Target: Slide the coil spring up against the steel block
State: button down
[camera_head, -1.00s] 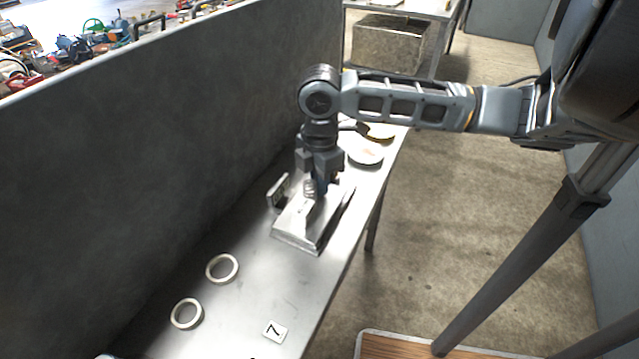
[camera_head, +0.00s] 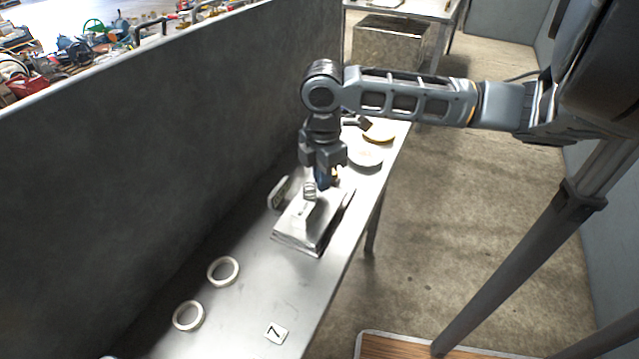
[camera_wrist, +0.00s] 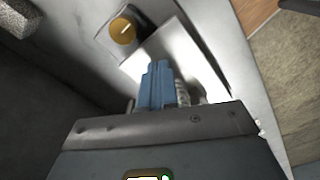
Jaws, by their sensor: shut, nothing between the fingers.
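The coil spring (camera_head: 309,190) is a small pale coil standing on a shiny metal plate (camera_head: 287,236) on the bench. A bright steel piece (camera_head: 303,213), which looks like the steel block, is just in front of it; I cannot tell whether they touch. My gripper (camera_head: 325,183) is shut and empty, pointing down just right of the spring, close to it. In the wrist view my blue fingers (camera_wrist: 158,86) are together over the bright plate (camera_wrist: 178,48). The gripper body hides much of what lies nearest there.
A grey upright piece (camera_head: 279,192) stands left of the plate, near the wall. Two pale rings (camera_head: 223,271) (camera_head: 188,315) and a card marked 7 (camera_head: 275,333) lie nearer on the bench. Round discs (camera_head: 366,158) (camera_head: 379,135) lie behind my gripper.

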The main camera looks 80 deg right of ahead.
notch_tip(320, 180, up, 7)
jog(key=p, duration=0.4)
jog(key=shift+p, duration=0.4)
jog(key=shift+f, duration=0.1)
dwell(0.4)
